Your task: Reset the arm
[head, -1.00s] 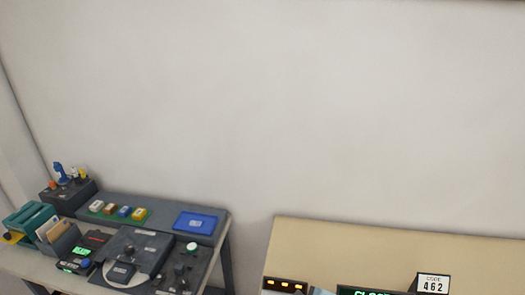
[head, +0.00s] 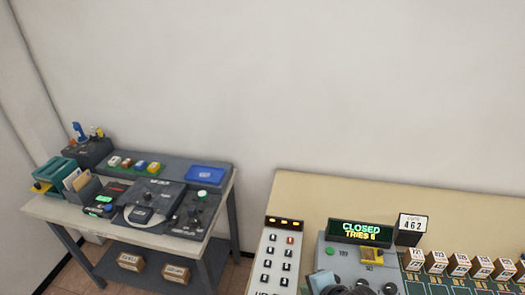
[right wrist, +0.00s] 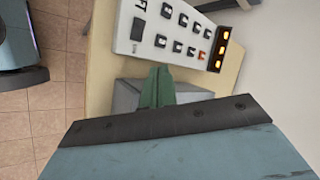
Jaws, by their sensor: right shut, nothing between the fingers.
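My right gripper (right wrist: 157,88) shows in the right wrist view, its green fingers together with nothing between them. They are over a grey box and in front of the pale keypad panel (right wrist: 172,35). In the head view, dark rounded shapes at the bottom edge, in front of the display, are cut off and hard to tell apart. My left gripper is in no view.
The keypad panel (head: 277,262), a display reading CLOSED (head: 360,232), a card reading 462 (head: 411,227) and several numbered boxes (head: 459,264) are on the beige bench (head: 330,195). A grey desk (head: 60,213) with devices stands left. Floor shows between them.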

